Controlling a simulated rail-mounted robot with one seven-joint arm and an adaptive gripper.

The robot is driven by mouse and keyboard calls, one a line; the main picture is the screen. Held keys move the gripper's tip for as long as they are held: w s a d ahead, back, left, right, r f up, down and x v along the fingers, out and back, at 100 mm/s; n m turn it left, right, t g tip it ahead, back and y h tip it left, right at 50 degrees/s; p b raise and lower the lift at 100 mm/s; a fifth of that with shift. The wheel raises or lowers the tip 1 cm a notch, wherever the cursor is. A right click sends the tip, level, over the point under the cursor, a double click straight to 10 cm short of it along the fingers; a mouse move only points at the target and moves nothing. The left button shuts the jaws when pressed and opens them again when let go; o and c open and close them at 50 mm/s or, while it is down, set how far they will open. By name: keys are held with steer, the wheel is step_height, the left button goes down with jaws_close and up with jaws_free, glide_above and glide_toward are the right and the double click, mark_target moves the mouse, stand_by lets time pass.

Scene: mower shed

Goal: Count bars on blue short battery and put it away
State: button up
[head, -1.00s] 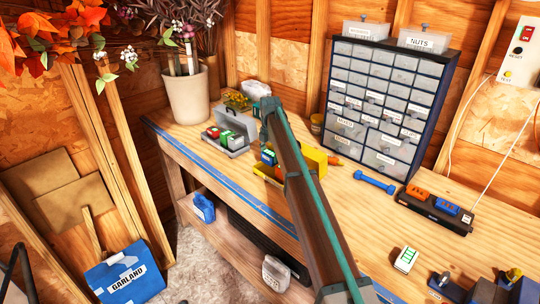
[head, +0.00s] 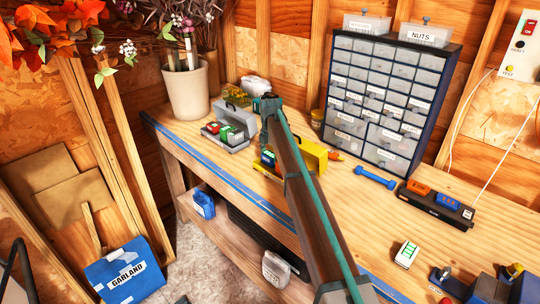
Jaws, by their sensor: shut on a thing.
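My arm reaches up the bench, and my gripper (head: 266,140) hangs down at its far end over a yellow case. The gripper is shut on a small blue battery (head: 268,158), which shows some green and red; its fingers are small and partly hidden. The yellow case (head: 313,157) stands open, partly behind my arm. I cannot tell whether the battery touches the case. A grey case (head: 238,117) with its lid up holds red and green batteries, left of my gripper. A white block with green bars (head: 407,254) lies on the near bench.
A black charger (head: 435,208) with an orange and a blue block sits at right. A blue dumbbell-shaped thing (head: 374,178), a drawer cabinet (head: 385,100) and a pot (head: 187,92) stand on the wooden bench (head: 345,215). Small devices (head: 455,285) crowd the lower right.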

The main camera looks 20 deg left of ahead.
stand_by(0.4)
steer(key=o, duration=1.4)
steer(key=shift+c, duration=0.2)
